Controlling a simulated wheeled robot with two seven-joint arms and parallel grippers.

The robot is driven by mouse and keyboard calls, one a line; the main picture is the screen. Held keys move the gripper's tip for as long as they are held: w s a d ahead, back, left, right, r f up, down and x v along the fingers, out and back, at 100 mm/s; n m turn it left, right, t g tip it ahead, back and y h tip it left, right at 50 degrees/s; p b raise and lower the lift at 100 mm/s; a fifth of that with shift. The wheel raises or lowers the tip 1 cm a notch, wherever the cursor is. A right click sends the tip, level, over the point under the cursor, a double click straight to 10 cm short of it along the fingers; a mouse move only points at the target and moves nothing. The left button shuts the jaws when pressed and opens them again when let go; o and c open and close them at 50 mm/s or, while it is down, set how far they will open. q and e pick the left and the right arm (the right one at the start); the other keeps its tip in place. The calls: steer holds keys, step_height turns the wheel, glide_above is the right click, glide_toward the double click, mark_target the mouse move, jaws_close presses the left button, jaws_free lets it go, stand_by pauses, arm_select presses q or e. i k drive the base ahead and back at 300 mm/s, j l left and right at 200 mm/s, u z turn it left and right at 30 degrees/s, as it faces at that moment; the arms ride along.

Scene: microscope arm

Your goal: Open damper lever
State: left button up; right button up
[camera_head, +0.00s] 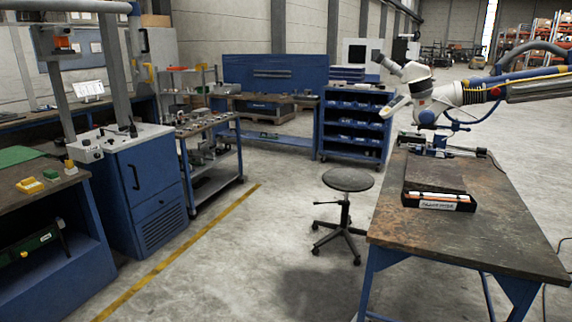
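A white microscope head (418,92) with dark eyepieces (378,57) hangs above the back of the right-hand workbench (430,240). It sits at the end of a jointed white support arm (462,95) that comes in from the right edge. The arm carries a red round part (495,92), a yellow strip and blue hoses. I cannot make out which part is the damper lever, nor whether it is open. Neither of my grippers shows in this view.
A black case (438,202) lies on the right workbench. A round stool (348,180) stands left of it. Blue cabinets (150,185), a cart (212,165) and a blue shelf unit (355,125) line the left and back.

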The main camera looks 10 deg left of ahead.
mark_target(135, 66)
steer(key=i+j+u, duration=0.35)
steer(key=u, duration=0.15)
steer(key=i+j+u, duration=0.5)
steer(key=i+u, duration=0.45)
steer(key=i, duration=0.65)
steer(key=i+j, duration=0.15)
steer(key=i, duration=0.5)
steer(key=i+z, duration=0.1)
steer(key=i, duration=0.55)
steer(key=i+j+z, duration=0.1)
steer(key=i, duration=0.2)
steer(key=i+j+z, duration=0.15)
steer(key=i+u, duration=0.3)
steer(key=i, duration=0.2)
steer(key=i+l+u, duration=0.1)
steer(key=i+u, duration=0.15)
steer(key=i, duration=0.2)
